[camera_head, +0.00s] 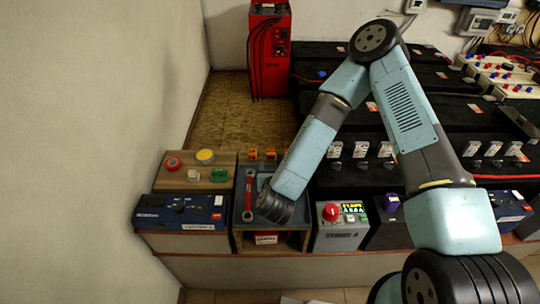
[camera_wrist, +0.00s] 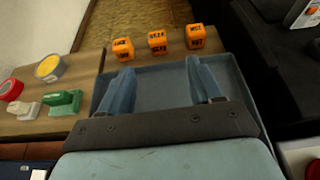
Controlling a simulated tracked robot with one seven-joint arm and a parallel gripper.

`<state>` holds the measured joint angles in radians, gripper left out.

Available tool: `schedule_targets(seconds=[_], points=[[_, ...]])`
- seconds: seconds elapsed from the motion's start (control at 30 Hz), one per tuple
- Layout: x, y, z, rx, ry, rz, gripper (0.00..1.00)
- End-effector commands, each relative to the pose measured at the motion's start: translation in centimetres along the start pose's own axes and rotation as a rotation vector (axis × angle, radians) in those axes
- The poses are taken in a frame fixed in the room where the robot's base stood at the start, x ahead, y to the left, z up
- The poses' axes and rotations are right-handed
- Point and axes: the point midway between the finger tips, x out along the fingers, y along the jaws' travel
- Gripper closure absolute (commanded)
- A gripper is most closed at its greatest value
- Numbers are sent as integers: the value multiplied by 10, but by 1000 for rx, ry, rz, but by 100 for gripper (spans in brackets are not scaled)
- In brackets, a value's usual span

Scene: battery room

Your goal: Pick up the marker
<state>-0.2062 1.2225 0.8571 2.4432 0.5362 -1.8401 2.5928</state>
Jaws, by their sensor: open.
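I cannot make out a marker in either view. My gripper (camera_wrist: 160,66) is open over a blue-grey tray (camera_wrist: 160,92), its two blue fingers wide apart with bare tray floor between them in the wrist view. In the head view the same tray (camera_head: 239,212) stands on a wooden box, and my arm's end comes down over its right side, hiding the fingers and part of the tray. A red wrench (camera_head: 248,196) lies along the tray's left side in the head view.
Several small orange cubes (camera_wrist: 157,42) stand just behind the tray. To its left is a wooden block (camera_head: 222,183) with a red button, yellow knob and green part. A grey box with a red button (camera_head: 331,212) stands right. Black batteries (camera_head: 355,178) fill the right; a wall bounds the left.

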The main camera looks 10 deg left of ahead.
Motion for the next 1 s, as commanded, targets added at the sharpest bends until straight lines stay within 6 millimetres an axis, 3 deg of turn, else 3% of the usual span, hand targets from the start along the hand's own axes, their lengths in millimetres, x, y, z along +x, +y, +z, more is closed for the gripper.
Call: schedule_targets(seconds=[0.4,0.73,1.0], points=[[67,-1,1,1,-3,-4,36],[89,1,0,0,-1,-2,36],[124,4,1,1,-3,-3,36]])
